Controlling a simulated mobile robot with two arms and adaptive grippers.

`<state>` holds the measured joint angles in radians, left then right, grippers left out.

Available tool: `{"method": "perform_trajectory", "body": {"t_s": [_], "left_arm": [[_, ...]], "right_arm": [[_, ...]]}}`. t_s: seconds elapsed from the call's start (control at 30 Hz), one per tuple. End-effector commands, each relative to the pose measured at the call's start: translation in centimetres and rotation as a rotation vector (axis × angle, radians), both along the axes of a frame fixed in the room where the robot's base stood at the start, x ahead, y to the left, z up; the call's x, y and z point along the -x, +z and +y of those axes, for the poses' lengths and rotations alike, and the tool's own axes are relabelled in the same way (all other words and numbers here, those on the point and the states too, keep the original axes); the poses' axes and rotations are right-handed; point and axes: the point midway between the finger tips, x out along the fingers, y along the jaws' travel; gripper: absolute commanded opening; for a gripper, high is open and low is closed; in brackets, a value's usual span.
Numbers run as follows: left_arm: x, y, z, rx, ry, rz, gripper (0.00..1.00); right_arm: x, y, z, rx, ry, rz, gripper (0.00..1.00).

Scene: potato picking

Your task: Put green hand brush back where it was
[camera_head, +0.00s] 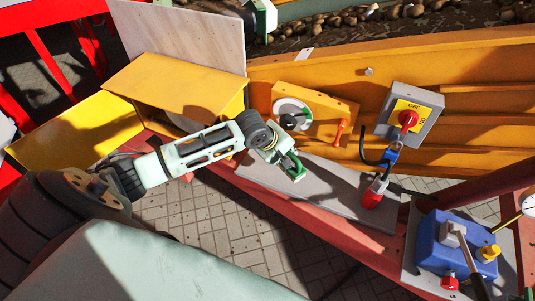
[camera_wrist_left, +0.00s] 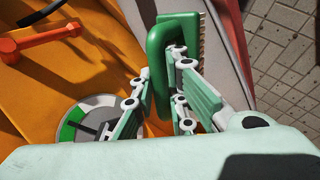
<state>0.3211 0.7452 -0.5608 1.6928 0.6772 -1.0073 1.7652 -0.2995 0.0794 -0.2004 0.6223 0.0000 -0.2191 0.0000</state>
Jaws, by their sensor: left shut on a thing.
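My left gripper (camera_head: 283,160) is shut on the green hand brush (camera_head: 297,174). In the head view the brush shows as a small green piece at the gripper's tip, over the grey board (camera_head: 345,202). In the left wrist view the brush (camera_wrist_left: 158,60) has a looped green handle and brown bristles on its right side. The left gripper's fingers (camera_wrist_left: 163,95) are on either side of the handle, and part of the brush is hidden behind them. Whether the brush touches the board is unclear. My right gripper is not in view.
Behind the board are a round dial (camera_head: 292,116), an orange lever (camera_head: 339,132) and a grey switch box (camera_head: 412,112). A blue control box (camera_head: 450,248) stands at lower right. A yellow box (camera_head: 180,90) is left of the gripper.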

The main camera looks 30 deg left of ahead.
Motion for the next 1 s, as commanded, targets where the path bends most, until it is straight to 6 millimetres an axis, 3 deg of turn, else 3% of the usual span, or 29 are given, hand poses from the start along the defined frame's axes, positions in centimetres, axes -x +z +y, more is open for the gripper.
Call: {"method": "perform_trajectory", "body": {"t_s": [0.2, 0.5, 0.77, 1.0], "left_arm": [[-1.4, -2.3, 3.8, 0.003, 0.024, 0.000, 0.00], [-3.7, -6.1, 9.5, 0.004, 0.022, -0.003, 0.00], [-4.3, -7.4, 11.0, 0.004, 0.017, -0.003, 0.00], [-4.4, -10.7, 11.0, 0.005, 0.017, -0.003, 0.00]], "right_arm": [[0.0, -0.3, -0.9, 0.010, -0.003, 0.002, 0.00], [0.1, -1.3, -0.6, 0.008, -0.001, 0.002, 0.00], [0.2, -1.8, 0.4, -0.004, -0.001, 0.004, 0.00], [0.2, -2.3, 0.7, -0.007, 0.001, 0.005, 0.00]]}}
